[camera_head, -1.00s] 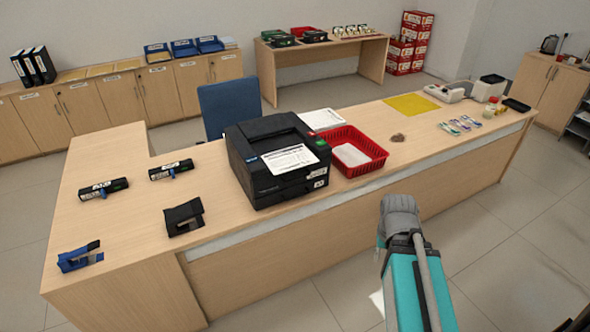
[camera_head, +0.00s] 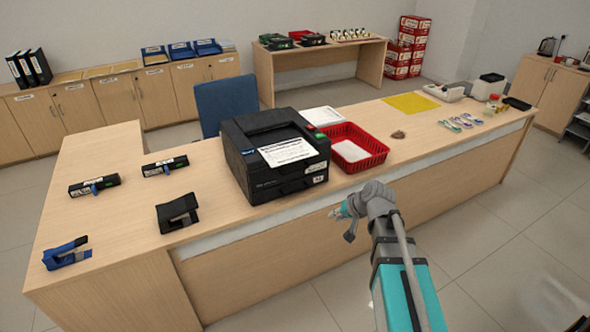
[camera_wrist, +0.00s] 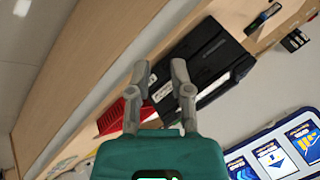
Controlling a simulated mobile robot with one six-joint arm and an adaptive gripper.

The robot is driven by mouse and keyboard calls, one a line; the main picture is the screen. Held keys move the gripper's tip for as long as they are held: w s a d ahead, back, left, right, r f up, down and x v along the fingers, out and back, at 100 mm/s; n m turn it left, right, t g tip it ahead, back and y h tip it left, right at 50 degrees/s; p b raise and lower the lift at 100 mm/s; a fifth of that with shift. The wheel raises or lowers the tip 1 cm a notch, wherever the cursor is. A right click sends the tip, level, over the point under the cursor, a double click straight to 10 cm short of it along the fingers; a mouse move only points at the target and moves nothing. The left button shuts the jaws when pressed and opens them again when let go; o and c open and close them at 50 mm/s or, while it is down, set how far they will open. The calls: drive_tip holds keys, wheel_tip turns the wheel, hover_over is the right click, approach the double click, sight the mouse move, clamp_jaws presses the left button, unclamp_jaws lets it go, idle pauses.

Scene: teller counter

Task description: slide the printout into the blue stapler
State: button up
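The printout (camera_head: 288,152) is a white printed sheet lying on the front top of the black printer (camera_head: 262,183); its near edge reaches over the printer's front. The blue stapler (camera_head: 66,254) stands on the counter's near left corner, its jaw apart. My gripper (camera_head: 340,211) is in front of the counter, to the right of the printer and apart from it. In the wrist view my gripper (camera_wrist: 160,68) has its two fingers spread with nothing between them. The printer (camera_wrist: 203,55) shows tilted beyond the fingers there. I cannot make out the blue stapler in the wrist view.
A black stapler (camera_head: 178,213) stands between the blue stapler and the printer. Two labelled black items (camera_head: 94,186) (camera_head: 165,166) lie behind. A red basket (camera_head: 352,147) stands right of the printer. The counter (camera_head: 122,230) is clear between the staplers.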

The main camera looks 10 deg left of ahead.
drive_tip(key=w+a+f+m+t+y+b, duration=0.1)
drive_tip(key=w+a+m+t+y+b, duration=0.25)
drive_tip(key=w+a+b, duration=0.5)
drive_tip(key=m+t+b, duration=0.7)
approach(295, 159)
drive_tip(key=shift+d+f+y, duration=0.15)
drive_tip(key=shift+f+y, duration=0.1)
drive_tip(key=shift+x, duration=4.95)
drive_tip(key=shift+r, duration=0.1)
clamp_jaws()
